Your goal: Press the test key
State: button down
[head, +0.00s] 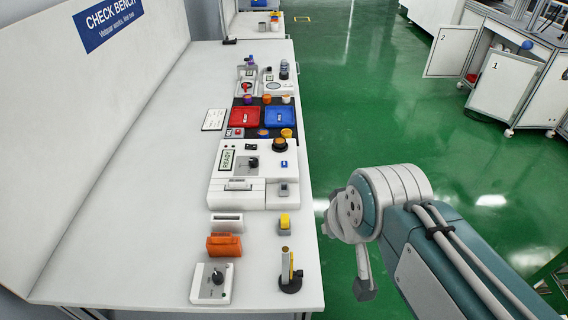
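A white tester (228,192) stands on the bench, with a small screen (227,159) that reads READY. Its top has a dark knob (251,164), an orange and black round part (280,145) and a small blue key (284,164). No label shows which control is the test key. My gripper (364,285) hangs at the end of my arm, right of the bench edge and apart from the tester. It is partly hidden by my arm, and its opening cannot be made out.
The white bench (150,190) is clear on its left side. Nearer stand an orange block (224,244), a white box with a dial (211,284), a yellow-topped part (284,224) and a black stand (290,284). Red (244,117) and blue (279,117) trays lie beyond.

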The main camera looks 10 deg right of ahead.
jog(key=w+a+r+y, duration=0.2)
jog(key=w, duration=0.7)
jog(key=m+t+y, duration=0.2)
jog(key=m+t, duration=0.1)
jog(key=m, duration=0.1)
send_over(284, 164)
notch_tip(284, 164, down, 10)
jog(key=r, duration=0.1)
jog(key=shift+d+f, duration=0.15)
jog(key=shift+f, duration=0.1)
jog(key=shift+f, duration=4.4)
jog(key=shift+f, duration=0.1)
jog(key=shift+s+f, duration=0.1)
jog(key=shift+f, duration=0.2)
